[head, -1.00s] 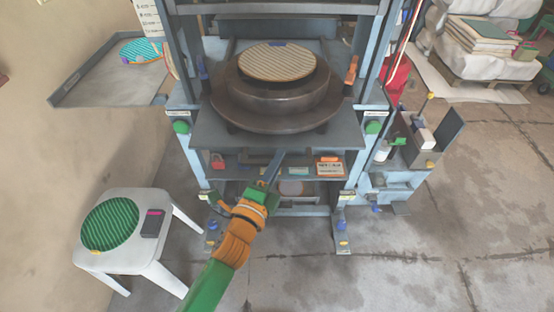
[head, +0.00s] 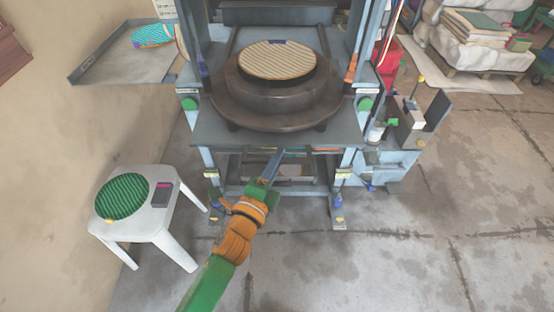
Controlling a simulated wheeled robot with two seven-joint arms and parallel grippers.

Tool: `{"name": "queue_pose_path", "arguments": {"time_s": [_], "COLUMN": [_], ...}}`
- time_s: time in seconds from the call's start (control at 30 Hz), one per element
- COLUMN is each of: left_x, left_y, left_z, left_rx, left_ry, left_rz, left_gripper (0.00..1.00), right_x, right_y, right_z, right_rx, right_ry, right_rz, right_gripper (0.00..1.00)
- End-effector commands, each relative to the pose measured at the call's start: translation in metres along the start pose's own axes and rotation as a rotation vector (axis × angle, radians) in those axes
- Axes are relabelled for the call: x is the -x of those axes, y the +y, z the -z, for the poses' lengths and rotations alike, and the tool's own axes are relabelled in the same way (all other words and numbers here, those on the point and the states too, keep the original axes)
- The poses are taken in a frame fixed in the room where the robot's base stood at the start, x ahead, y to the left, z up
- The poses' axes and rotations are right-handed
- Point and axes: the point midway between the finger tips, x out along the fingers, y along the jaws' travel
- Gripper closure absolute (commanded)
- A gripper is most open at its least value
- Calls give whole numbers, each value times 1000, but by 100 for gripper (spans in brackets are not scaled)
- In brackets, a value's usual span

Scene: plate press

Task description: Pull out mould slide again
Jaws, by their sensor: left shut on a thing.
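The mould slide (head: 351,137) is a grey flat plate standing out from the front of the blue press frame. It carries a round dark mould (head: 270,98) with a tan ribbed disc (head: 277,60) on top. My left gripper (head: 274,163) is at the slide's front edge, near its middle, and is shut. The slide's handle is hidden under the edge, so the grip itself is not clearly visible. My right gripper is not in view.
A white stool (head: 158,222) with a green ribbed disc (head: 122,196) stands at left. A box holder (head: 407,128) is at right of the press. The floor in front is clear.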

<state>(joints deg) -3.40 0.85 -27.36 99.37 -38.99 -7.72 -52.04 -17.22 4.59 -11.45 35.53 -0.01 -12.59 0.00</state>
Motion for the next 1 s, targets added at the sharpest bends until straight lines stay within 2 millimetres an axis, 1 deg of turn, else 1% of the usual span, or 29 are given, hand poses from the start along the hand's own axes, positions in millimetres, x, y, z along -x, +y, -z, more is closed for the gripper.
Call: {"name": "queue_pose_path", "arguments": {"time_s": [0.1,0.13,0.17,0.47,0.57,0.7,0.8,0.9,1.0], "left_x": [0,0,0,2,17,48,63,70,70], "left_y": [-1,-1,-1,-1,0,1,1,0,-1], "left_z": [-1,-1,-1,0,-1,0,-1,-1,-1], "left_rx": [-1,-1,-1,0,-1,1,1,-1,-1], "left_ry": [-1,-1,-1,-1,-1,-1,-1,-1,-1], "left_rz": [3,3,3,2,0,-1,0,1,2], "left_gripper": [100,77,70,70,70,70,70,70,70], "right_x": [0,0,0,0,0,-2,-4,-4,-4], "right_y": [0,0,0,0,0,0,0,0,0], "right_z": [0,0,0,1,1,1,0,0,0], "right_rx": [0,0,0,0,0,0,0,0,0], "right_ry": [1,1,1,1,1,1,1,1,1], "right_rz": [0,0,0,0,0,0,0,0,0], "right_gripper": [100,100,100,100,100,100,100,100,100]}}
